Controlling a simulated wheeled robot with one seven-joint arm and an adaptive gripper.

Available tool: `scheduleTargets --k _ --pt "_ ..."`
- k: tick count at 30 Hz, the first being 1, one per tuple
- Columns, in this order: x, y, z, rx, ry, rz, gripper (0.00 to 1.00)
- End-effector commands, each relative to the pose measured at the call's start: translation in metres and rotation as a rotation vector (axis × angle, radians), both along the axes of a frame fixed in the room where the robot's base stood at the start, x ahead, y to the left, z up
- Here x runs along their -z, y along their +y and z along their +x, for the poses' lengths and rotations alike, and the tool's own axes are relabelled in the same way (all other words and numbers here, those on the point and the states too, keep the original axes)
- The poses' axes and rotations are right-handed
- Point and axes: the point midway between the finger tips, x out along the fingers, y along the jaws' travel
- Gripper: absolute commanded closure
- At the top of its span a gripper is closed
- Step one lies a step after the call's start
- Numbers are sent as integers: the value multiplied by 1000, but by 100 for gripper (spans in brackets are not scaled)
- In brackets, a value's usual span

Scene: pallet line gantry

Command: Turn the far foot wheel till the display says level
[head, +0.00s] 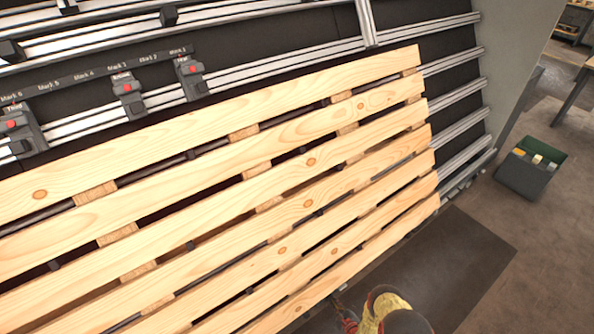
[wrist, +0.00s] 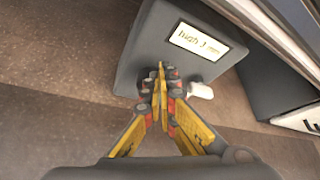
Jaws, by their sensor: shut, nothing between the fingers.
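In the wrist view a dark grey housing (wrist: 165,35) carries a small cream display (wrist: 198,41). Its text seems to read "high" followed by a small figure in mm, perhaps 1. My gripper (wrist: 160,84) is in front of the housing's lower part, its yellow fingers together with nothing between them. A small pale rounded part (wrist: 200,90) shows just right of the fingertips; I cannot tell if it belongs to a foot wheel. No foot wheel shows clearly; the fingers hide part of that area. In the head view only part of my arm shows at the bottom edge.
A slatted wooden pallet (head: 310,162) lies across metal rails (head: 465,92) in the head view. Grey stops with red buttons (head: 127,86) stand along its upper left. A dark open case (head: 528,172) lies on the floor at right. The floor around it is clear.

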Motion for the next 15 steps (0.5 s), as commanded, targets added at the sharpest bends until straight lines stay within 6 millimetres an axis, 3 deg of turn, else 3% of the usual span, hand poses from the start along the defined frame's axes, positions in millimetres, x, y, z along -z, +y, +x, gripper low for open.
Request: scheduleTargets --k 6,15 --pt "0 8 11 1 1 -1 100" --pt "0 9 13 1 2 0 100"
